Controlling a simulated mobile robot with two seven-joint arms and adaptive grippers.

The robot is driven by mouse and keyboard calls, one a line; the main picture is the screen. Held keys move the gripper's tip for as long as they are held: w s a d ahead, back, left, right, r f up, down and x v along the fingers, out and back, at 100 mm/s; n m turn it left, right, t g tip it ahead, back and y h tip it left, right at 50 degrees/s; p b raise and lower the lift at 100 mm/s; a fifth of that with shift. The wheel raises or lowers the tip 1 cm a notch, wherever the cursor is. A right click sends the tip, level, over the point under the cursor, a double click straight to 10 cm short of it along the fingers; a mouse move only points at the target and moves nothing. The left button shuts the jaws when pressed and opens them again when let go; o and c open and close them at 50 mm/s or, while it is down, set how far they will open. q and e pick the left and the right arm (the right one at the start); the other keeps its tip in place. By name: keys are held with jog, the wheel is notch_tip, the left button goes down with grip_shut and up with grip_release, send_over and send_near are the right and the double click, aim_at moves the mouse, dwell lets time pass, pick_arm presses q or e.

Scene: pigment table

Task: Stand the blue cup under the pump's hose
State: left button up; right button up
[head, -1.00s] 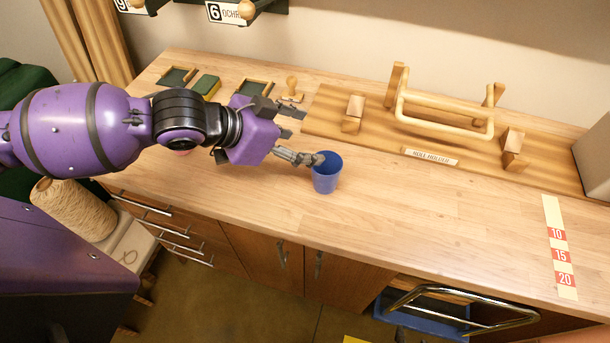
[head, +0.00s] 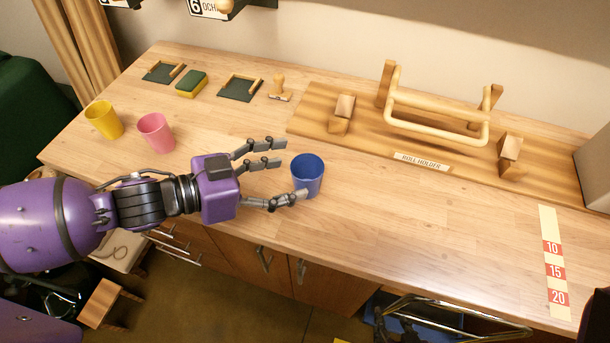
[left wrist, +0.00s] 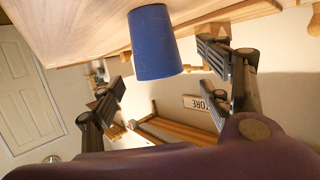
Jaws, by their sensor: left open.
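The blue cup (head: 308,174) stands upright on the wooden worktop, near its front edge. My left gripper (head: 286,169) is open just left of the cup, its fingers pointing at it. In the head view the near finger's tip reaches the cup's lower front, and the far fingers end behind and left of its rim. In the left wrist view the blue cup (left wrist: 155,45) shows between the spread fingers of the left gripper (left wrist: 163,70). I cannot tell whether a finger touches it. The pump and its hose show in neither view. My right gripper is not in view.
A pink cup (head: 157,132) and a yellow cup (head: 103,119) stand at the left. Small trays, a sponge (head: 191,84) and a wooden stamp (head: 279,89) lie behind. A roll holder (head: 430,130) fills the back right. The worktop (head: 420,225) right of the blue cup is clear.

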aim_at(319, 169)
pick_arm(q)
jog(key=x, duration=0.5)
jog(key=shift+d+f, duration=0.1)
jog(key=shift+f, duration=0.35)
jog(key=shift+c, duration=0.3)
jog(key=shift+r, duration=0.1)
jog(key=c, duration=1.3)
